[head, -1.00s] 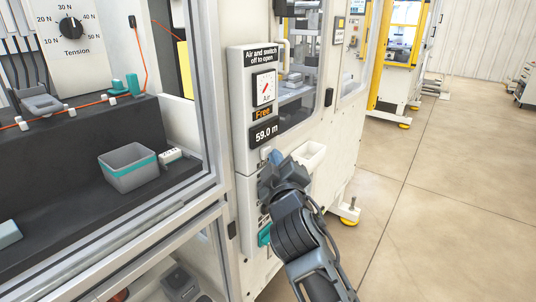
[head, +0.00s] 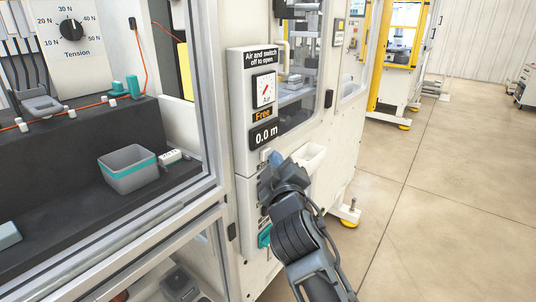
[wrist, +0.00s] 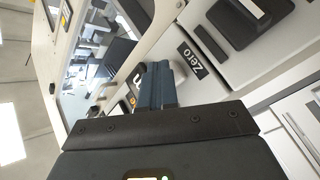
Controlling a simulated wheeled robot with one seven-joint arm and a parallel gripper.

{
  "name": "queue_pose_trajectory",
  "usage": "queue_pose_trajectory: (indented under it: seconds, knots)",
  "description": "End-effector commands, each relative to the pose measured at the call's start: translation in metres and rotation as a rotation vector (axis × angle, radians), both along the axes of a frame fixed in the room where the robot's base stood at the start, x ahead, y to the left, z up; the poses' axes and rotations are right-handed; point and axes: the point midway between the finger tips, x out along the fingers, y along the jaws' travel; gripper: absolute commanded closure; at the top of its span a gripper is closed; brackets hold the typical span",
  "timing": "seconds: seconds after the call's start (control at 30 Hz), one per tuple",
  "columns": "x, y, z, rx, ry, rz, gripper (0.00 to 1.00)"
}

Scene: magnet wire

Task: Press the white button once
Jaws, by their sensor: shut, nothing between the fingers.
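My gripper (head: 274,160) is at the front panel of the machine, just under the length display (head: 265,135), which reads 0.0 m. Its blue fingers (wrist: 158,84) are shut and empty, pointing at the panel beside the "Zero" label (wrist: 192,60).
Above the display are the "Free" sign (head: 264,115) and the Air gauge (head: 264,90). A white bin (head: 312,157) sticks out right of my gripper. A teal handle (head: 264,236) is below. Left, behind the frame, stands a grey box (head: 127,175). Open floor (head: 450,200) lies right.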

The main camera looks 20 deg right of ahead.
Motion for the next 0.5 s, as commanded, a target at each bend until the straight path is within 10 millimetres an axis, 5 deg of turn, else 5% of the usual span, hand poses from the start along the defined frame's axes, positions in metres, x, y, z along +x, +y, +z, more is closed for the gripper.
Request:
queue_pose_trajectory:
  seconds: [0.5]
  knots:
    - [-0.0108,-0.0076,0.0001,0.0,0.0,0.0,1.0]
